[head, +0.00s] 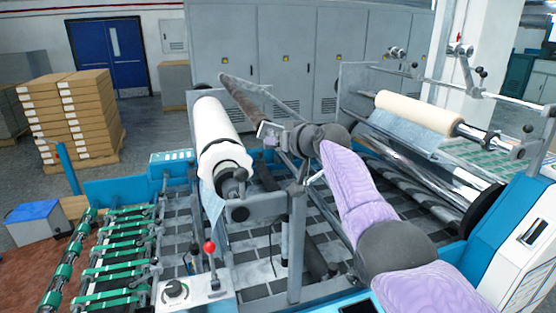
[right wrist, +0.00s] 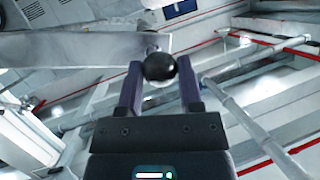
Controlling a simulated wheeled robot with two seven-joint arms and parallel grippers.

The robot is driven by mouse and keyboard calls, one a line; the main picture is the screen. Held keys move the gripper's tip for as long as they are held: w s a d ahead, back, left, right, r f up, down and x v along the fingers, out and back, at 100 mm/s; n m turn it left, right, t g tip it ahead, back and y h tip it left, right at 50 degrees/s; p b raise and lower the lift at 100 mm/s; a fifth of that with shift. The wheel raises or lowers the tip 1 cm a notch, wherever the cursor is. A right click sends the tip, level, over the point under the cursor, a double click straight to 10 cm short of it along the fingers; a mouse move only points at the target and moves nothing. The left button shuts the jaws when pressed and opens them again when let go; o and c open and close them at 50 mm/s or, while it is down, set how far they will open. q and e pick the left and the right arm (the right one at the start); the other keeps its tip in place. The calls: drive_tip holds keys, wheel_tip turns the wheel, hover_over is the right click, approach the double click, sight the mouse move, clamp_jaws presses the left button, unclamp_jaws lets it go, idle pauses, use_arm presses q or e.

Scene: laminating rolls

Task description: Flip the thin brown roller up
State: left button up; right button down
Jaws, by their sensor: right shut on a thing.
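The thin brown roller (head: 247,104) is a dark bar above and to the right of the large white roll (head: 214,130). It slants from the far upper left down toward my right gripper (head: 268,134), which covers its near end. In the right wrist view, the fingers of my right gripper (right wrist: 160,85) are shut on a round black knob (right wrist: 160,67) at the end of a flat grey lever (right wrist: 80,48). My left gripper is in neither view.
A cream roll (head: 418,112) sits on a bar at the right. A lever with a red knob (head: 210,246) stands at the front. Green-belted rails (head: 120,250) lie at the left. Metal posts and frame bars are close around my right arm.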

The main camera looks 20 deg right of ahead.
drive_tip(key=shift+r, duration=0.3)
drive_tip(key=c, duration=0.7)
unclamp_jaws()
drive_tip(key=o, duration=0.4)
drive_tip(key=shift+d+f, duration=0.1)
drive_tip(key=shift+o, duration=0.2)
drive_tip(key=shift+s, duration=0.1)
drive_tip(key=b+v, duration=0.3)
drive_tip(key=v, duration=0.6)
drive_tip(key=shift+s+b, duration=0.35)
drive_tip(key=shift+d, duration=0.15)
